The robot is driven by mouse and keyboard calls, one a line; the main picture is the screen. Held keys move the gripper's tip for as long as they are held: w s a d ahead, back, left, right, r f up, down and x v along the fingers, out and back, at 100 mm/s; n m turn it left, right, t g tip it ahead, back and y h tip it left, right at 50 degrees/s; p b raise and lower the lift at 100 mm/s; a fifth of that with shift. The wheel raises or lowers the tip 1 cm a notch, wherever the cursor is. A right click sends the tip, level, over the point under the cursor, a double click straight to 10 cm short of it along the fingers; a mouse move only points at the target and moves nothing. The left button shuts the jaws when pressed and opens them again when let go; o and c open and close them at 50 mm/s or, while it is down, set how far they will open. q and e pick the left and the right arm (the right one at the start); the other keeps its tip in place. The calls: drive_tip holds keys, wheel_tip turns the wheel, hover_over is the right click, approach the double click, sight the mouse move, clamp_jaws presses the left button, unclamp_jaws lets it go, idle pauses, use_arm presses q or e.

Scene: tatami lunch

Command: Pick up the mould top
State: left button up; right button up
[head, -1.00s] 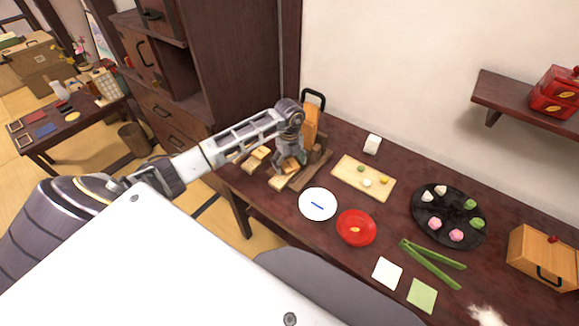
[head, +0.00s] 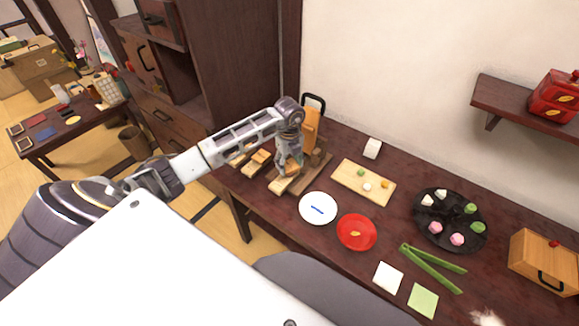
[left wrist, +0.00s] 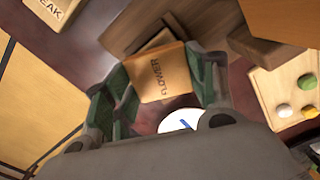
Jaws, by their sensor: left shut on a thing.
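The mould top is a pale wooden block marked "FLOWER" (left wrist: 160,75). In the left wrist view it sits between the two green-padded fingers of my left gripper (left wrist: 162,88), which is shut on it. In the head view my left gripper (head: 289,168) points down at the wooden mould pieces (head: 281,186) at the left end of the table. The fingers and arm hide part of the block there, and I cannot tell whether it is clear of the brown board (head: 314,168). My right gripper is not in view.
Another lettered wooden block (left wrist: 55,8) lies nearby. An upright wooden box (head: 309,128) stands just behind the gripper. A white plate (head: 318,208), a red plate (head: 356,232) and a wooden board with small sweets (head: 350,180) lie to the right.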

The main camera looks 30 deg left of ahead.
use_arm(q)
wheel_tip(320, 180, up, 8)
drive_tip(key=shift+r, duration=0.1)
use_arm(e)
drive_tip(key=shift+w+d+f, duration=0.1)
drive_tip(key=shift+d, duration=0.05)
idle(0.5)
use_arm(q)
drive_tip(key=shift+r+p, duration=0.9)
drive_tip(key=n+p, duration=0.2)
drive_tip(key=p, duration=0.4)
hover_over(289, 165)
drive_tip(key=s, duration=0.1)
drive_tip(key=f, duration=0.5)
drive_tip(key=shift+s+a+f, duration=0.15)
drive_tip(key=shift+a+f, duration=0.1)
drive_tip(key=shift+w+d+f+n, duration=0.1)
drive_tip(key=shift+w+n, duration=0.3)
drive_tip(key=shift+n, duration=0.2)
drive_tip(key=shift+w+d+n, duration=0.2)
drive_tip(key=shift+w+n, duration=0.15)
drive_tip(key=shift+n, duration=0.15)
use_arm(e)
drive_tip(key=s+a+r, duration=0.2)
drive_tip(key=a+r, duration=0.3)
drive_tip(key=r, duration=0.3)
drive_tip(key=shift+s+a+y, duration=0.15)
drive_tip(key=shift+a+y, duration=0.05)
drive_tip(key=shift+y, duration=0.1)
